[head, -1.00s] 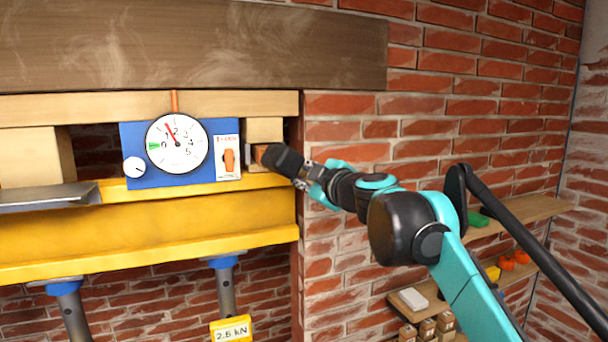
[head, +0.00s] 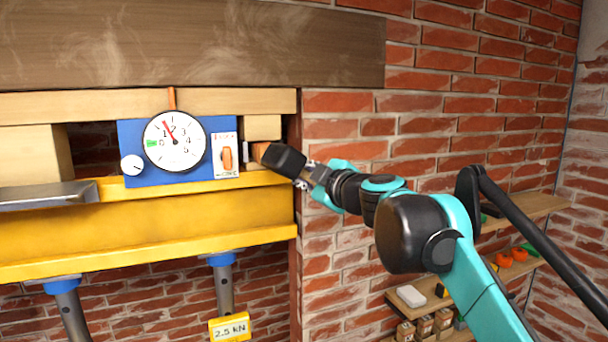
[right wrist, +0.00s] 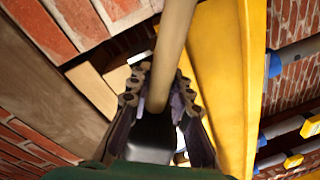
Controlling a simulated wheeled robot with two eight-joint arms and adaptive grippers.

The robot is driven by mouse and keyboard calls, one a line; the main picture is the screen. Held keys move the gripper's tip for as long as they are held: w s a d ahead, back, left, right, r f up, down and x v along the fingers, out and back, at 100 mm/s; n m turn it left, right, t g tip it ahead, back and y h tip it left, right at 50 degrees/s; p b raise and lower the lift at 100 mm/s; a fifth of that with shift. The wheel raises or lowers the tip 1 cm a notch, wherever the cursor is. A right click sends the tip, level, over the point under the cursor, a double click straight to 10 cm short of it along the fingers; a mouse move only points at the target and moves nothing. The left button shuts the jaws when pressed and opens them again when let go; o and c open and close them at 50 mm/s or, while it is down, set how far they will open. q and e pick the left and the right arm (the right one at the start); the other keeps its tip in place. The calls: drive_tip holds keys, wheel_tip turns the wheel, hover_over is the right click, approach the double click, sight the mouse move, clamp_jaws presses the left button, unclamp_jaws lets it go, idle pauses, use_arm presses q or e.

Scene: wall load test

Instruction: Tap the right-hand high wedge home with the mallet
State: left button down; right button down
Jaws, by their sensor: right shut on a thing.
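My right gripper (head: 280,158) reaches in from the right to the right end of the yellow beam, just below a pale wood block (head: 262,127). In the right wrist view its fingers (right wrist: 158,84) are closed around a round, pale wooden shaft, the mallet handle (right wrist: 176,38). A brown piece shows at the gripper's tip in the head view; I cannot tell whether it is mallet or wedge. The mallet head is not clearly visible. The right-hand high wedge is hard to make out behind the gripper, and any contact is hidden. My left gripper is not in view.
The yellow beam (head: 150,228) bears a blue panel (head: 130,135) with a dial gauge (head: 174,141), close left of the gripper. Posts support it below, near a "2.5 kN" tag (head: 229,328). Brick wall (head: 345,130) lies right. Shelves (head: 525,208) hold small items lower right.

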drive_tip(key=shift+w+a+r, duration=0.1)
drive_tip(key=shift+w, duration=0.2)
drive_tip(key=x, duration=0.2)
drive_tip(key=p+x, duration=0.1)
drive_tip(key=shift+w+p, duration=0.3)
drive_tip(key=shift+w, duration=0.15)
drive_tip(key=shift+s, duration=0.1)
